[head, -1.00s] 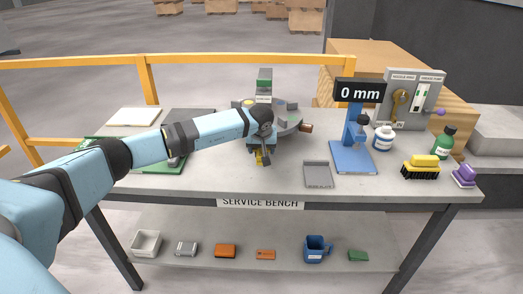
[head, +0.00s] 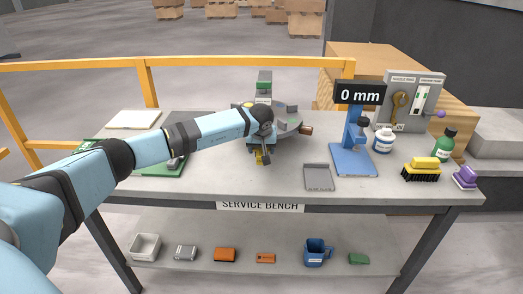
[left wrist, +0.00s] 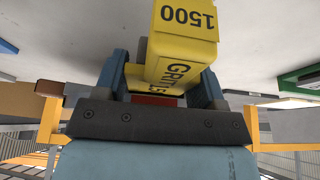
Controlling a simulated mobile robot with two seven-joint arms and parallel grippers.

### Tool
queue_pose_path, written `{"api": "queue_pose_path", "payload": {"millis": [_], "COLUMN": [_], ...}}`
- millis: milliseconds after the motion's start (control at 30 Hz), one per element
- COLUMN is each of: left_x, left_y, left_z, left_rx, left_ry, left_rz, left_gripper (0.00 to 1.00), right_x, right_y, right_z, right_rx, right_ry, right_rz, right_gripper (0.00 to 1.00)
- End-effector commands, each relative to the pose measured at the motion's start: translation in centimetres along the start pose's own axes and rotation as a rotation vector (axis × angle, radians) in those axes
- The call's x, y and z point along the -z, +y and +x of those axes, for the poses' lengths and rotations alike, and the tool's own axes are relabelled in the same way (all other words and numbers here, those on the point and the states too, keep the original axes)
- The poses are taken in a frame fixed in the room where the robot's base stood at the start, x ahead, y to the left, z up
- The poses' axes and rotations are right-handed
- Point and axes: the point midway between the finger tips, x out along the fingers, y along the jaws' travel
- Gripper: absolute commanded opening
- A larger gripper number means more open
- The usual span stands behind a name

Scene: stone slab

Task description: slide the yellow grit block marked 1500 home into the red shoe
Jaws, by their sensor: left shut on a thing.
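The yellow grit block (left wrist: 183,30) marked 1500 fills the upper middle of the left wrist view, its lettering upside down. In the head view only a little yellow of the block (head: 261,158) shows below my left gripper (head: 257,149). My left gripper, seen from the wrist (left wrist: 165,85), is shut on the block, with a blue finger on each side. A small red piece (left wrist: 155,100) shows behind the block between the fingers; I cannot tell whether it is the red shoe. The head view shows no clear red shoe; my gripper and arm hide that area.
A round grey machine (head: 285,120) stands just behind my gripper. A grey tray (head: 319,178) and a blue gauge stand (head: 352,160) reading 0 mm are to the right. A yellow brush (head: 423,168) and bottles stand farther right. Bare bench top lies in front of the gripper.

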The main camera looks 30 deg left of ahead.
Motion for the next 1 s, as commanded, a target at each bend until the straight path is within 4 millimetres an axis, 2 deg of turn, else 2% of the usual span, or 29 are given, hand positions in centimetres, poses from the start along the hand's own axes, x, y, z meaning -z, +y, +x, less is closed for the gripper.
{"api": "queue_pose_path", "payload": {"millis": [700, 1000], "left_x": [0.7, -0.15], "left_y": [-0.05, -0.08], "left_z": [0.03, -0.55], "left_rx": [-0.002, -0.001], "left_ry": [0.004, 0.004], "left_rz": [-0.001, 0.0], "left_gripper": [0.31, 0.31], "right_x": [-0.05, 0.16], "right_y": [0.01, -0.02], "right_z": [0.09, -0.17], "right_rx": [0.0, 0.0], "right_ry": [0.003, -0.003], "right_rz": [0.0, 0.0], "right_gripper": [0.57, 0.57]}}
